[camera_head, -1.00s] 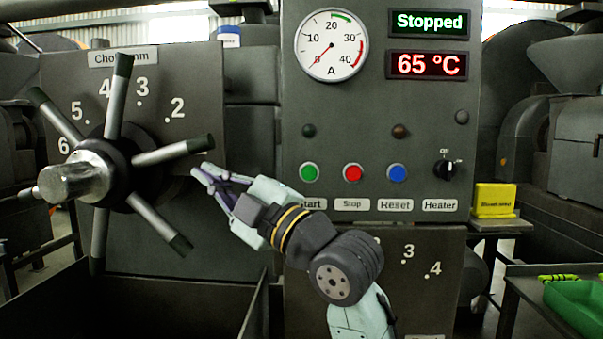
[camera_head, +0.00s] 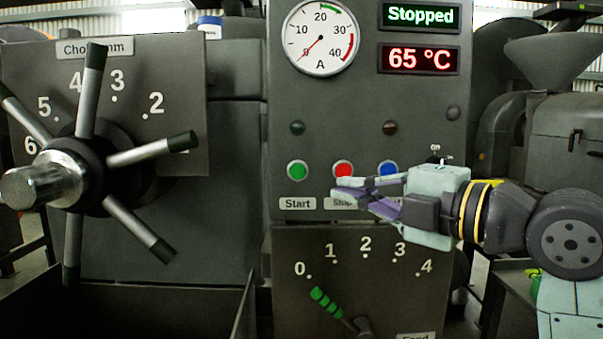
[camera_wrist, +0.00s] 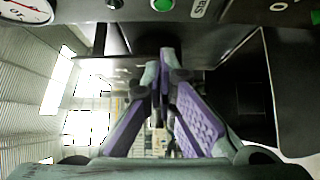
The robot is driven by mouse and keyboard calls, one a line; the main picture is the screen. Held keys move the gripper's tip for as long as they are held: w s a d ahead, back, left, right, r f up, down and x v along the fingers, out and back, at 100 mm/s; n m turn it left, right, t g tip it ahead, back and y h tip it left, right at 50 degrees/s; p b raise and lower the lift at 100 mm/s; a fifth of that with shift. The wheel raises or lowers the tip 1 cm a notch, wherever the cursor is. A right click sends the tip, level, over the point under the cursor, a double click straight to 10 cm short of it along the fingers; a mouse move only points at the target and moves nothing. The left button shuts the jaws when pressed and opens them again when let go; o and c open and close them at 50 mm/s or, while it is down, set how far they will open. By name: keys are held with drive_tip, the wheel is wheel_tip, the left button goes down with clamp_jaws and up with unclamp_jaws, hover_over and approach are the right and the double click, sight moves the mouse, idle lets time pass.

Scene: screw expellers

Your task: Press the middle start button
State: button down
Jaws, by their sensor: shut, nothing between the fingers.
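The green start button (camera_head: 297,169) sits on the grey control panel (camera_head: 330,100), above the label "Start" (camera_head: 297,203). It also shows at the top edge of the wrist view (camera_wrist: 162,4). My gripper (camera_head: 337,189) is shut and empty. In the head view, it points left, with its fingertips a little right of and below the green button, overlapping the "Stop" label and the lower edge of the red stop button (camera_head: 343,169). I cannot tell its distance from the panel. The blue reset button (camera_head: 387,168) is partly hidden behind my gripper. The display (camera_head: 421,15) reads "Stopped".
A spoked choke wheel (camera_head: 90,165) sticks out at the left. Below the panel is a numbered dial plate with a green-handled lever (camera_head: 328,302). The heater knob (camera_head: 436,160) is mostly hidden by my gripper. A red display (camera_head: 418,60) reads 65 °C.

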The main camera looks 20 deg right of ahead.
sight(302, 173)
drive_tip(key=p+x, duration=0.2)
drive_tip(key=x, duration=0.2)
drive_tip(key=d+p+x, duration=0.1)
drive_tip(key=x, duration=0.3)
drive_tip(key=w+d+p+x, duration=0.1)
drive_tip(key=p+x, duration=0.1)
drive_tip(key=x, duration=0.2)
drive_tip(key=shift+p, duration=0.35)
drive_tip(key=shift+w+d+f, duration=0.1)
drive_tip(key=shift+w, duration=0.4)
